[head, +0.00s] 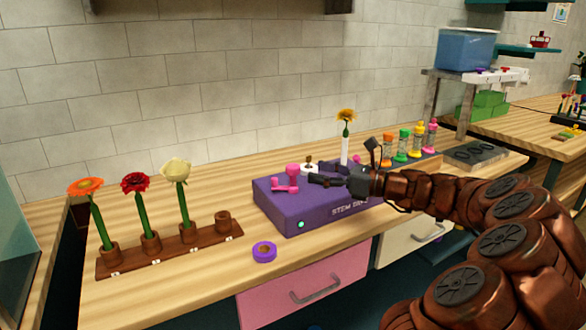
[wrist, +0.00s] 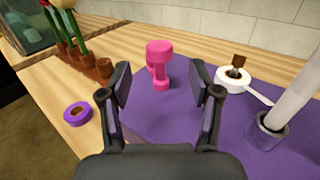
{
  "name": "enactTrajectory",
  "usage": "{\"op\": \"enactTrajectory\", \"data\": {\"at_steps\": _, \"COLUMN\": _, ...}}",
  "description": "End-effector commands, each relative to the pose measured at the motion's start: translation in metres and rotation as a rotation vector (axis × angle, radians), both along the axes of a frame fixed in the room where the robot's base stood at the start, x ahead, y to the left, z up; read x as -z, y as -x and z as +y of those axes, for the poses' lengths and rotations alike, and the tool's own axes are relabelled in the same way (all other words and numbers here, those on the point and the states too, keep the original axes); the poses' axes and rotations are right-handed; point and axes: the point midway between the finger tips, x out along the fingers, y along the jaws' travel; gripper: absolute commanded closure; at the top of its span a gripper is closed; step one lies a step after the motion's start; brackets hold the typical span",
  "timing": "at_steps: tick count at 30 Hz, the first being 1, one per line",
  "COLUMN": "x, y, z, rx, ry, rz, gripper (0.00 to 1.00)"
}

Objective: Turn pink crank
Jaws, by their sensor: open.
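The pink crank (head: 290,178) stands on the left part of the top of a purple box (head: 300,215) with a lit green button on its front. In the wrist view the pink crank (wrist: 159,62) has an upright knob and lies ahead, between the lines of my two fingers. My gripper (head: 318,180) is open and empty, just right of the crank in the head view. In the wrist view my gripper (wrist: 165,85) has its fingers spread, with the crank beyond the tips. I see no clear contact.
A purple tape roll (head: 264,251) lies at front left. A brown rack (head: 172,252) holds three flowers.

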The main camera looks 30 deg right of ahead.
Motion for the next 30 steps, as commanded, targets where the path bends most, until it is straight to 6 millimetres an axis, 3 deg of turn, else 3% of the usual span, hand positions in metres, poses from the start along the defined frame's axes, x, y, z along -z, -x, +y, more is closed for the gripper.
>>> {"op": "enactTrajectory", "data": {"at_steps": 18, "x": -0.001, "y": -0.059, "z": 0.038, "rx": -0.006, "ry": 0.0, "rz": -0.001, "gripper": 0.37}}
{"op": "enactTrajectory", "data": {"at_steps": 30, "x": -0.001, "y": -0.066, "z": 0.041, "rx": -0.003, "ry": 0.0, "rz": -0.001, "gripper": 0.37}}
